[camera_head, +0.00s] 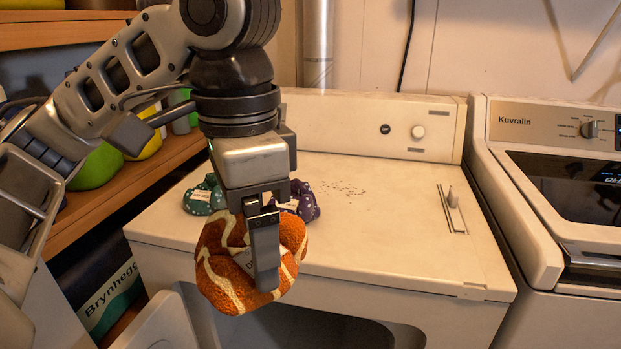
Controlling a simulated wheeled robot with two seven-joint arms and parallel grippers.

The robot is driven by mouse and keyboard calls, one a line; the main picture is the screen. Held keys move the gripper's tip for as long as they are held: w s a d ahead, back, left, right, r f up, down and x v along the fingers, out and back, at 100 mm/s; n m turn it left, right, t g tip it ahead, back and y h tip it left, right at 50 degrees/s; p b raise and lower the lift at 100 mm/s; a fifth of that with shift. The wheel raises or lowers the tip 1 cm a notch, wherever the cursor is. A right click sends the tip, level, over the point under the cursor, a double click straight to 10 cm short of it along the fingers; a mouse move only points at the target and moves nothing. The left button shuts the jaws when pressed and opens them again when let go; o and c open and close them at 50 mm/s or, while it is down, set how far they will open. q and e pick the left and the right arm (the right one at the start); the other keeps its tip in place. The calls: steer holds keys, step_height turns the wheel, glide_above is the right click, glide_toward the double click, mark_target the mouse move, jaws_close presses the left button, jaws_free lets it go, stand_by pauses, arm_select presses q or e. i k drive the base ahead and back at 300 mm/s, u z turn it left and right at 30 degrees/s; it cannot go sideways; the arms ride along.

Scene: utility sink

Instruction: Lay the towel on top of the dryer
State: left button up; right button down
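My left gripper (262,240) comes in from the upper left, pointing down, in front of the dryer's front top edge. It appears shut on an orange towel (219,262) with pale stripes, bunched into a round bundle. One finger shows in front of the towel; the other is hidden. The towel hangs in front of the front edge, overlapping the white dryer top (390,225) in view. A teal bundle (203,198) and a purple bundle (305,202), both patterned, lie on the dryer top behind the gripper, partly hidden. My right gripper is not in view.
The dryer's right half is mostly clear, with small dark specks and a lint-filter handle (452,198). A Kuvralin machine (540,180) stands to the right. Wooden shelves (135,175) with colored containers stand left. The dryer's front opening (300,326) shows dark below, with a pale door at lower left.

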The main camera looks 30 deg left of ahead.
mark_target(367, 219)
steer(key=z, duration=0.7)
steer(key=i, duration=0.8)
steer(key=u, duration=0.8)
